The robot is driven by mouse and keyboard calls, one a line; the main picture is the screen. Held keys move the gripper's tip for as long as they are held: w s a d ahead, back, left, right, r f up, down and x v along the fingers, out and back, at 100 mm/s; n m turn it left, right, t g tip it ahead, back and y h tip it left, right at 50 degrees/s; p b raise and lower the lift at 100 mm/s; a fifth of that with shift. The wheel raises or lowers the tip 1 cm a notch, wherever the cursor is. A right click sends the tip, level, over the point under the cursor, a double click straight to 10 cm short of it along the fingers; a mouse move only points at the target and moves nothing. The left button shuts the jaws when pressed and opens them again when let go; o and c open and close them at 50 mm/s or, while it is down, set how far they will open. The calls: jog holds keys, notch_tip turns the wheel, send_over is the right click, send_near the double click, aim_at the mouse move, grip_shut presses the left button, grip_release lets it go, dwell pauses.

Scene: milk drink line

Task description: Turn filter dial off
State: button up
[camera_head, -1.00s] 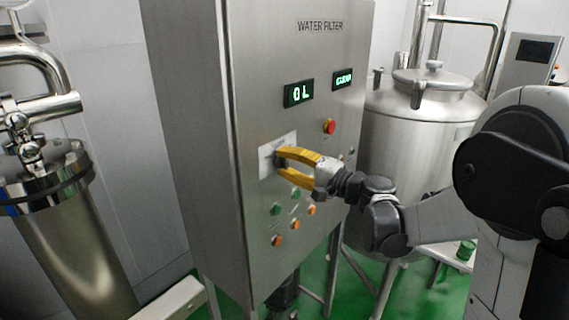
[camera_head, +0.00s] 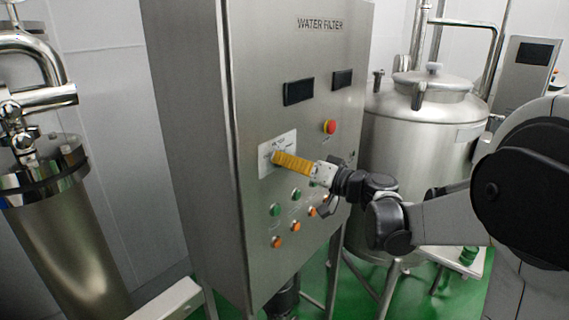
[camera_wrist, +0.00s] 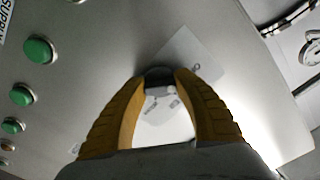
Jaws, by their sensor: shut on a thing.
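The water filter cabinet (camera_head: 190,120) is a tall steel box with a white label plate (camera_head: 279,148) on its front. The filter dial (camera_wrist: 158,76) is dark and sits on that plate, which also shows in the wrist view (camera_wrist: 190,57). My gripper (camera_head: 277,158) has yellow fingers and is at the plate. In the wrist view my gripper (camera_wrist: 160,80) is shut on the dial, one finger on each side. In the head view the fingers hide the dial. Both cabinet displays (camera_head: 298,92) (camera_head: 342,79) are dark.
A red emergency button (camera_head: 329,127) sits above right of the dial. Green (camera_head: 275,210) and orange (camera_head: 277,242) buttons lie below my gripper. A steel tank (camera_head: 415,130) stands right of the cabinet, a filter housing (camera_head: 60,220) at left.

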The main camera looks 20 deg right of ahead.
jog(key=shift+n, duration=0.5)
jog(key=o, duration=1.2)
jog(key=shift+c, duration=0.2)
jog(key=v, duration=1.2)
